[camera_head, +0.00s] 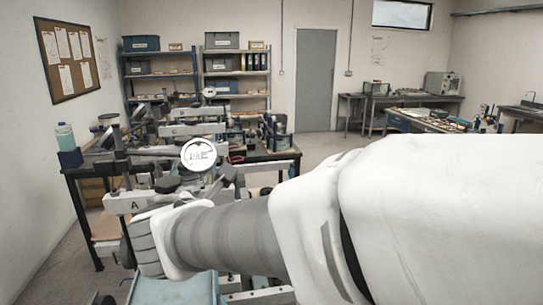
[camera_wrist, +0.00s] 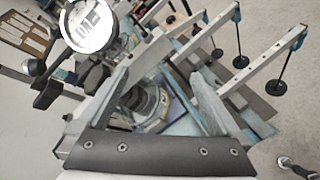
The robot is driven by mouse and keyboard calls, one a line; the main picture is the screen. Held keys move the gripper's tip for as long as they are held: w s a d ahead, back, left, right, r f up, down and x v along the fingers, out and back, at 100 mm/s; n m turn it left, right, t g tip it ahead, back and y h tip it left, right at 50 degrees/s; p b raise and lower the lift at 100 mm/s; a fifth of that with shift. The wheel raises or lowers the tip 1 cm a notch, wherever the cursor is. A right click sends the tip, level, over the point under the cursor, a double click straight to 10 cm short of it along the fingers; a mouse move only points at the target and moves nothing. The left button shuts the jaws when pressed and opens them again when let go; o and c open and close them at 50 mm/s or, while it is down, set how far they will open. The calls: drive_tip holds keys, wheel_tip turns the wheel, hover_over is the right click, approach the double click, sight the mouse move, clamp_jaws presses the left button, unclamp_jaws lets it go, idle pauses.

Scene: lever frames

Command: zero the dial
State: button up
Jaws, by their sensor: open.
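The dial also shows at the upper left of the wrist view (camera_wrist: 88,25), cut by the top edge. Its reading is too small and blurred to tell. My gripper (camera_wrist: 158,75) is open in the wrist view, its two pale fingers apart. The dial is to the left of and beyond the fingers. A dark round part (camera_wrist: 146,100) shows between the fingers; I cannot tell whether they touch it. In the head view my arm hides the gripper.
The dark bench (camera_head: 275,156) is crowded with metal beams and levers. A bottle (camera_head: 65,136) stands at its left end. In the wrist view, several pale beams with hanging black discs (camera_wrist: 240,62) reach to the right. Open floor lies right of the bench.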

sight(202, 158)
drive_tip(key=s+d+f+m+g+y, duration=0.25)
drive_tip(key=s+m+y, duration=0.2)
drive_tip(key=m, duration=0.25)
drive_tip(key=d+r+m+t+y, duration=0.4)
drive_tip(key=d+r+m+y, duration=0.15)
drive_tip(key=r+m, duration=0.35)
drive_tip(key=shift+g+y, duration=0.25)
drive_tip(key=shift+y, duration=0.15)
drive_tip(key=x, duration=0.5)
drive_tip(key=p+x, duration=0.1)
drive_tip(key=x, duration=0.5)
drive_tip(key=a+p+x, duration=0.1)
drive_tip(key=x, duration=0.5)
drive_tip(key=shift+s+a+r, duration=0.1)
drive_tip(key=shift+s+r, duration=0.05)
drive_tip(key=shift+s, duration=0.05)
drive_tip(key=c, duration=1.1)
